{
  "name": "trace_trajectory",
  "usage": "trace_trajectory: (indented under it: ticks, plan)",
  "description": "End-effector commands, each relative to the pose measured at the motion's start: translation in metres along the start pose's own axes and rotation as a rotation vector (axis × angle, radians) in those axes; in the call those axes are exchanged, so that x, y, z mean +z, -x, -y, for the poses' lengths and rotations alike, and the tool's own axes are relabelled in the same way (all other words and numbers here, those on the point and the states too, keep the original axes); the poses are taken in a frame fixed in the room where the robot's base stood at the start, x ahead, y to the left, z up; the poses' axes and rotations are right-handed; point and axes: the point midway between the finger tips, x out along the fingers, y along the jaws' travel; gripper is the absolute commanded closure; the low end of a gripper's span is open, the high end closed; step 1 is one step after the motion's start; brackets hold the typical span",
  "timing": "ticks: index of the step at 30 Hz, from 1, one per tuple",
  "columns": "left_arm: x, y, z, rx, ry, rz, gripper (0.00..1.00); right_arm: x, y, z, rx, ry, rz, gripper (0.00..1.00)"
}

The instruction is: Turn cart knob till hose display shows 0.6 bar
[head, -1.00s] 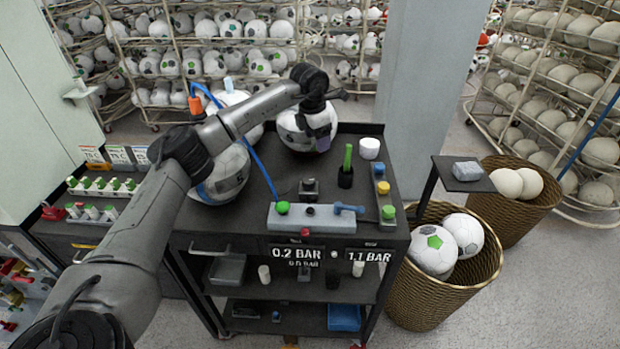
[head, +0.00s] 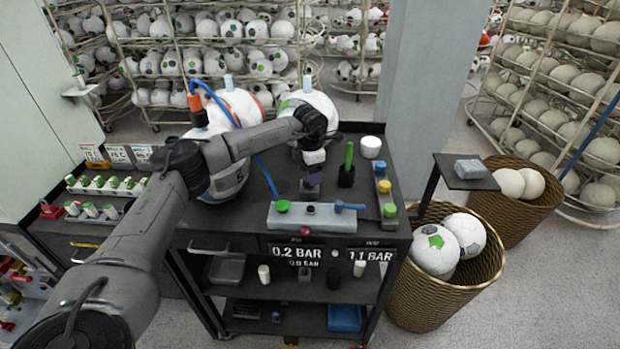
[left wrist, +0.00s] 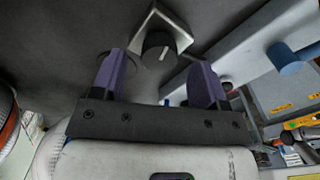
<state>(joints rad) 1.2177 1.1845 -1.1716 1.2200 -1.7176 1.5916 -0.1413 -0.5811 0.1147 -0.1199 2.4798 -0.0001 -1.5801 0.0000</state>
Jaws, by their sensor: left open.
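The cart knob (left wrist: 158,48) is a dark round knob with a pale pointer line, set on a silver angled bracket, in the left wrist view. In the head view my left gripper (head: 312,178) is over the knob and mostly hides it. In the left wrist view the purple fingers of the left gripper (left wrist: 160,66) are open, one to each side of the knob and apart from it. The left cart display (head: 297,252) reads 0.2 BAR, with a smaller 0.0 BAR line below. The right display (head: 372,256) reads 1.1 BAR. Their small labels are unreadable. My right gripper is not in view.
A grey manifold bar (head: 318,216) with a green knob and blue lever lies along the cart's front. A black cup (head: 346,177) with a green tool stands right of the gripper. White balls (head: 228,110) and a blue hose (head: 262,170) are behind and left.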

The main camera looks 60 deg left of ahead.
Motion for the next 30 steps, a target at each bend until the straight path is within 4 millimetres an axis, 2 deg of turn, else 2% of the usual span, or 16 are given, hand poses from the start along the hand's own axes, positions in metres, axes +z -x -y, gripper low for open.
trace_trajectory:
  ticks: [3, 7, 19, 30]
  plan:
    - [0.0, -0.013, 0.0, -0.001, 0.0, -0.001, 0.33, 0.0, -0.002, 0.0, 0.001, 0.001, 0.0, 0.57]
    - [0.0, -0.019, 0.0, -0.001, 0.0, -0.001, 0.33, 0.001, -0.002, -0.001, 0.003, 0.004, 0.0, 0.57]
    - [0.0, -0.023, 0.0, 0.0, 0.0, 0.0, 0.34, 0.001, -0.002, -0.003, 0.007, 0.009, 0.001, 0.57]
    - [0.0, -0.022, 0.0, 0.0, 0.0, 0.0, 0.69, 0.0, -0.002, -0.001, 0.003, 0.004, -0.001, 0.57]
